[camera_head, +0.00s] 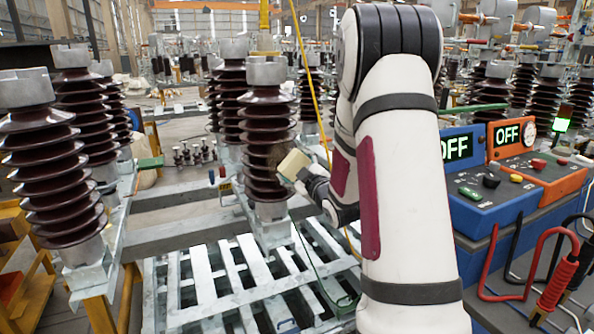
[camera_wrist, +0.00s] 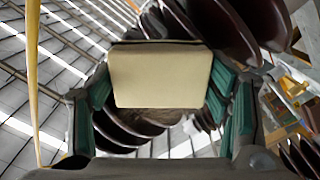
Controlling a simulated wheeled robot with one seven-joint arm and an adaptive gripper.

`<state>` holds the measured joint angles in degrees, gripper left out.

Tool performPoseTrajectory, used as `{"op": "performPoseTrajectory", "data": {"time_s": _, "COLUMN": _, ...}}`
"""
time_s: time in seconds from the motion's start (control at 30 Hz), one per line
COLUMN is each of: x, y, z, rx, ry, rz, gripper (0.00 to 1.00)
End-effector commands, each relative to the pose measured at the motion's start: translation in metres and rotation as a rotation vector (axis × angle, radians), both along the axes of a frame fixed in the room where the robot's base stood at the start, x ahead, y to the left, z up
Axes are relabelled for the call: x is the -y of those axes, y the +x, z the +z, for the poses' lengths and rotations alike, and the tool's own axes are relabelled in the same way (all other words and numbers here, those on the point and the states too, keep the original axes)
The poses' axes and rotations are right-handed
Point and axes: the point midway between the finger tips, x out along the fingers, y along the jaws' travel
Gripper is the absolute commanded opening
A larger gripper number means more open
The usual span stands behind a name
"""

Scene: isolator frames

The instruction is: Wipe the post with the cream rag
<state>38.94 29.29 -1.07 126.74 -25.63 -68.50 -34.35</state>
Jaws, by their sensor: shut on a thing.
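The post (camera_head: 266,122) is a dark brown ribbed insulator with a grey metal cap and base, upright in the middle of the head view. Its ribs (camera_wrist: 235,28) also fill part of the wrist view. The cream rag (camera_head: 293,164) is a folded block at the post's right side, about mid-height. My gripper (camera_head: 303,174) is shut on the rag. In the wrist view the rag (camera_wrist: 160,72) sits between the green-padded fingers (camera_wrist: 160,92). A dull brownish patch shows on the post just behind the rag. I cannot tell whether the rag touches the ribs.
Another ribbed insulator (camera_head: 52,165) stands at the left, and one stands close behind the post (camera_head: 231,90). Blue (camera_head: 488,185) and orange (camera_head: 540,172) boxes reading OFF stand at the right, with red and black leads. A yellow line (camera_head: 308,72) hangs near my arm. Slatted grey metal lies below.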

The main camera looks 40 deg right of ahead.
Motion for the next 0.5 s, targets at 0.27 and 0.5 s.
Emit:
{"op": "performPoseTrajectory", "data": {"time_s": 0.27, "x": -0.019, "y": 0.008, "z": -0.002, "rx": 0.000, "ry": 0.000, "rz": 0.003, "gripper": 0.48}}
{"op": "performPoseTrajectory", "data": {"time_s": 0.5, "x": -0.036, "y": 0.014, "z": -0.001, "rx": 0.001, "ry": 0.000, "rz": 0.004, "gripper": 0.48}}
